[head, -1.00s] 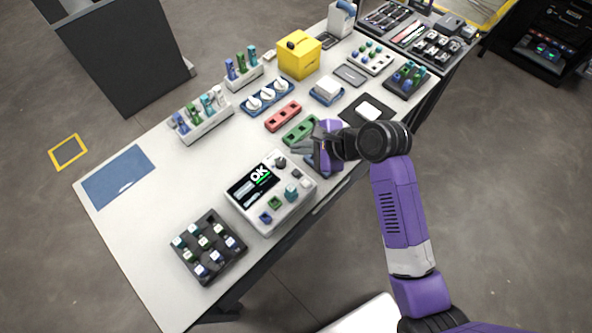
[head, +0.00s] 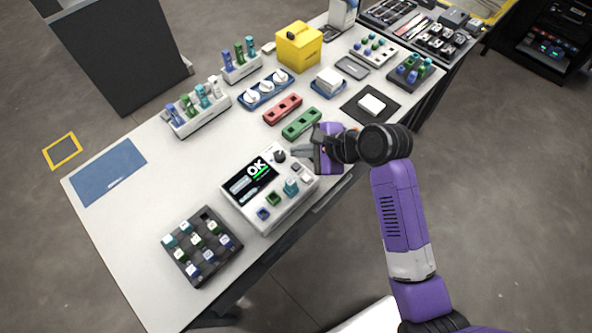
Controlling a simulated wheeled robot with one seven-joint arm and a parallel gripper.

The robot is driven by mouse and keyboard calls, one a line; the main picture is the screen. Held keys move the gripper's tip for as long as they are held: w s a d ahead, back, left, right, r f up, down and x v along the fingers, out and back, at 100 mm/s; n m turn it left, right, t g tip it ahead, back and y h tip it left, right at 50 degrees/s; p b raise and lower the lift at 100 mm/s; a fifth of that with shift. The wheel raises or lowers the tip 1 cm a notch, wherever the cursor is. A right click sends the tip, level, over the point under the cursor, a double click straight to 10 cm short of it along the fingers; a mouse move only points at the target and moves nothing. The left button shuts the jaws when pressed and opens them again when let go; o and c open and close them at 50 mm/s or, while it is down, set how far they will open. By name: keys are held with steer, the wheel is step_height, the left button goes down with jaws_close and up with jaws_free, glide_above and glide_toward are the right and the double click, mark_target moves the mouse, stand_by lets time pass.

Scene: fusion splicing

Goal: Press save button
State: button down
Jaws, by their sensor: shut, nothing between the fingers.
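The white splicing device (head: 268,222) sits on the table with a lit screen (head: 251,181) reading "OK". A dark round knob (head: 280,156) is at its upper right. Small grey buttons (head: 296,167) are beside the knob, and blue, green and teal pieces stand along its front. I cannot read which button is save. My gripper (head: 299,152) is shut and empty, its grey fingers pointing left near the device's right corner, close to the knob. Whether the fingers touch the device I cannot tell. The purple gripper body hides part of the table behind it.
A dark tray (head: 187,262) with several small blocks stands left of the device. Green (head: 302,123) and red (head: 283,109) strips lie behind my gripper. Racks of tubes (head: 200,120) and a yellow box (head: 298,58) stand further back. The table is clear around the blue mat (head: 108,172).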

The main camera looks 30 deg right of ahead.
mark_target(300, 168)
steer(key=shift+f+b, duration=0.45)
steer(key=shift+f, duration=1.3)
stand_by(0.7)
steer(key=shift+f, duration=0.4)
steer(key=shift+f, duration=0.5)
stand_by(0.6)
steer(key=shift+r+p, duration=0.1)
steer(key=shift+p, duration=0.2)
steer(key=shift+r+p, duration=0.85)
steer(key=shift+p, duration=0.25)
